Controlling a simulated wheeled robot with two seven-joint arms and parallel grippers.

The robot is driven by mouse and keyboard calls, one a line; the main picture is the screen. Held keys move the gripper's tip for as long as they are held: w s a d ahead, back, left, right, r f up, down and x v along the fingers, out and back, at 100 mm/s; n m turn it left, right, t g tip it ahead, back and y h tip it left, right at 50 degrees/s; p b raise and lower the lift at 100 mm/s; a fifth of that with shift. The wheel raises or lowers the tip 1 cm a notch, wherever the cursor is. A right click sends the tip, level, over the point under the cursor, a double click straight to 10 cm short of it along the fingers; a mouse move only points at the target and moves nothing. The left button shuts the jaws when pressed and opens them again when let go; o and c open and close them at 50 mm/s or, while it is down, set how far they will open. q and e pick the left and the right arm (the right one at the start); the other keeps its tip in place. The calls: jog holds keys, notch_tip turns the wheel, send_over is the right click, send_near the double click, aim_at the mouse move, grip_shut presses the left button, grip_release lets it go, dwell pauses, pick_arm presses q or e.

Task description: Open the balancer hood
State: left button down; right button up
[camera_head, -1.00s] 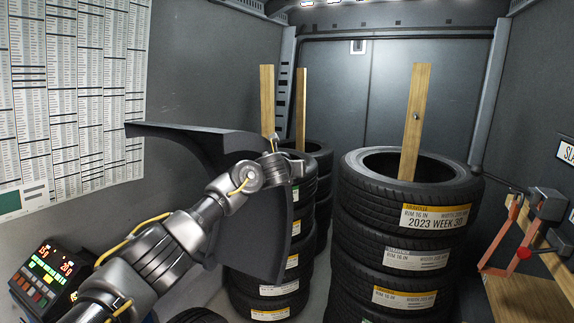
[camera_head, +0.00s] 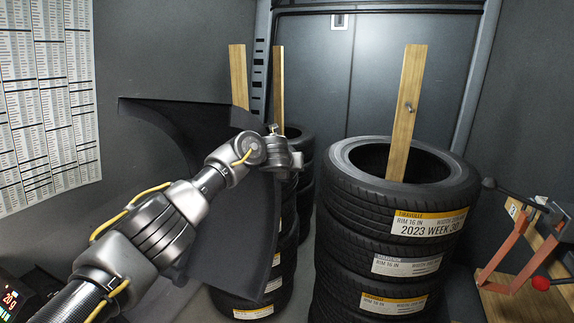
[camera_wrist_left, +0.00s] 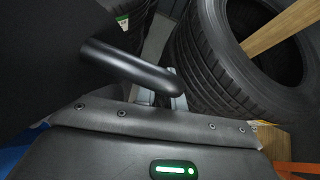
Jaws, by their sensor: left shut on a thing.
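The balancer hood (camera_head: 215,125) is a dark, curved panel at the left of the head view, raised in front of the wall and partly covering the tyres behind it. My left arm crosses in front of it, and my left gripper (camera_head: 284,155) is at its right edge. In the left wrist view, a black rod-like handle (camera_wrist_left: 125,66) runs to the gripper's fingers (camera_wrist_left: 160,92), which are shut on it. The fingertips are partly hidden by the handle and the wrist casing. My right gripper is not in view.
A large tyre stack (camera_head: 375,215) with a wooden post (camera_head: 408,110) stands right of the hood. Other tyres stand behind the hood. A red-armed tool (camera_head: 505,250) is at the far right. The balancer display (camera_head: 10,300) shows at the lower left.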

pick_arm(q)
jog(key=shift+f, duration=0.4)
jog(key=c, duration=1.5)
grip_release()
jog(key=shift+r, duration=0.2)
jog(key=shift+s+r, duration=0.1)
jog(key=shift+s, duration=0.05)
jog(key=shift+s+r+b, duration=0.1)
jog(key=shift+s+b, duration=0.15)
jog(key=shift+b, duration=0.1)
jog(key=shift+b+v, duration=2.25)
jog(key=shift+v, duration=2.7)
jog(key=shift+a, duration=0.1)
